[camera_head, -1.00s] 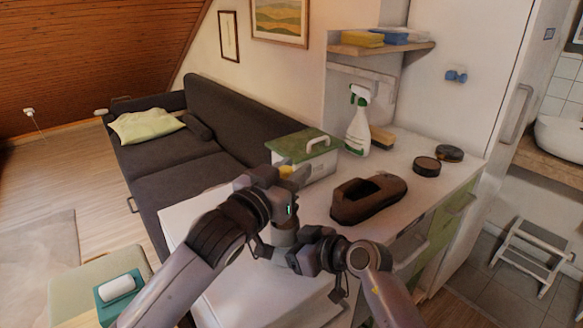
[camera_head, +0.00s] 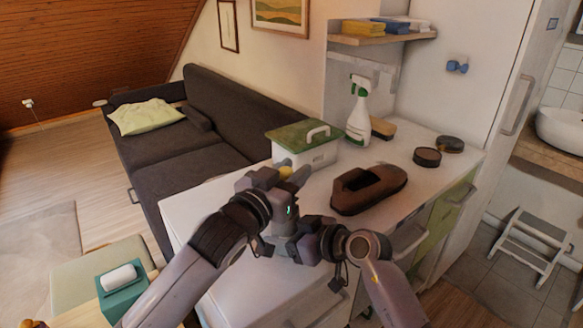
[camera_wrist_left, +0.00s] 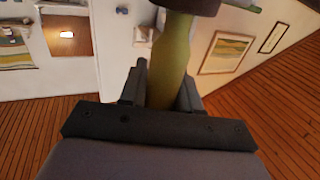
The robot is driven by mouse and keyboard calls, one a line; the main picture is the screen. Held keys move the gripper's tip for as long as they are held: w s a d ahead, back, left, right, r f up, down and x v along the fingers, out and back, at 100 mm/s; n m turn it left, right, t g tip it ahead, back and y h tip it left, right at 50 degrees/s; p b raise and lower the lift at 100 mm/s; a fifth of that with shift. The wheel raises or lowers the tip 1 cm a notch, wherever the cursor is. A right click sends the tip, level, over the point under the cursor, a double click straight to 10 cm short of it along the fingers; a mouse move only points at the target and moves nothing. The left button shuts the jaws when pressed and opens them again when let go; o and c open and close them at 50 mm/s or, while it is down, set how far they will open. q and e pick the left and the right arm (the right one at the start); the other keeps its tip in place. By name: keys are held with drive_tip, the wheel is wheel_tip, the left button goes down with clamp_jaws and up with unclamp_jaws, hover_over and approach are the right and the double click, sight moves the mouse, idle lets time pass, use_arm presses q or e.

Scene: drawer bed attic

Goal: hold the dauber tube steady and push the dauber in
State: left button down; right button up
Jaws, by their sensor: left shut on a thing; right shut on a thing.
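My left gripper (camera_head: 278,186) is the higher of the two, over the white counter's front. It is shut on the dauber, whose yellow end (camera_head: 286,172) shows above the fingers. In the left wrist view the dauber's yellow-green shaft (camera_wrist_left: 168,70) runs between the fingers towards a dark brown round part at the top edge. My right gripper (camera_head: 284,243) is just below the left one, shut on the dauber tube, which my grippers mostly hide. The two grippers are very close together. I cannot tell how deep the dauber sits in the tube.
A brown shoe (camera_head: 368,189) stands on the counter to the right. A green-lidded white box (camera_head: 305,145) and a spray bottle (camera_head: 359,110) stand behind. Two dark round tins (camera_head: 427,157) (camera_head: 450,144) lie at the right. The counter (camera_head: 420,190) is bare right of the shoe.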

use_arm(q)
drive_tip(key=shift+f, duration=0.3)
drive_tip(key=c, duration=0.7)
unclamp_jaws()
drive_tip(key=v, duration=1.2)
use_arm(e)
drive_tip(key=o, duration=1.2)
